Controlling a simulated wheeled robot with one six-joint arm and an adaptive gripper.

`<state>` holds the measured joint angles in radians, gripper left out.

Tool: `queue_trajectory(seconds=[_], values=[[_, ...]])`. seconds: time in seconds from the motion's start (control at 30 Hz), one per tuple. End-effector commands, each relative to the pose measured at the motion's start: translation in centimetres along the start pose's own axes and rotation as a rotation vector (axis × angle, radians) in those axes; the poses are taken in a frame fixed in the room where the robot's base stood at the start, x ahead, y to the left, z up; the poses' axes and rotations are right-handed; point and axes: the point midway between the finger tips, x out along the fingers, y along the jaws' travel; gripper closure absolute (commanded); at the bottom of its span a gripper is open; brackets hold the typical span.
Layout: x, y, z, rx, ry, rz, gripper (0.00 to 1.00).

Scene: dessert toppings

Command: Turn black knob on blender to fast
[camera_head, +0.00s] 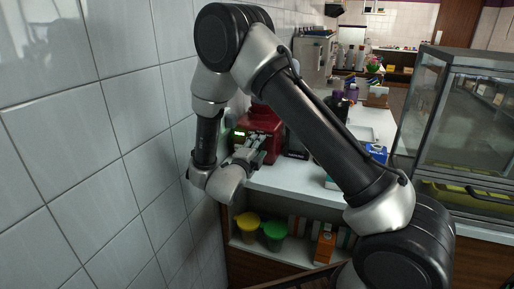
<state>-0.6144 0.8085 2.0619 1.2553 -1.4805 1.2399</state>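A red appliance (266,121), which looks like the blender, stands on the white counter (307,184) close to the tiled wall. A small lit green display shows on its front left. My gripper (259,145) is right in front of the appliance's front face, at about the height of its lower half. The fingers are small and dark here, and I cannot tell whether they are open or shut, or whether they touch the appliance. The black knob cannot be made out; the gripper covers part of the front.
A tiled wall (80,130) is close on the left. A glass display case (464,140) stands at the right. A shelf under the counter holds a yellow cup (247,224), a green cup (274,233) and cartons. A blue box (376,153) and dark bottles stand on the counter.

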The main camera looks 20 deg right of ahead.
Motion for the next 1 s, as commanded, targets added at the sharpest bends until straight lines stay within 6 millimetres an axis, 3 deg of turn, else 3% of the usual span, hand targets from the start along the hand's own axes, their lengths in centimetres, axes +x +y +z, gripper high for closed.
queue_trajectory(seconds=[0.33,0.47,0.8,1.0], values=[[0.0,-0.1,0.0,0.001,0.000,-0.002,0.42],[-1.0,-0.1,0.1,0.001,-0.001,-0.002,0.42],[-8.2,-0.1,0.2,0.000,-0.005,-0.002,0.42],[-11.2,-0.1,0.1,0.000,-0.003,-0.002,0.42]])
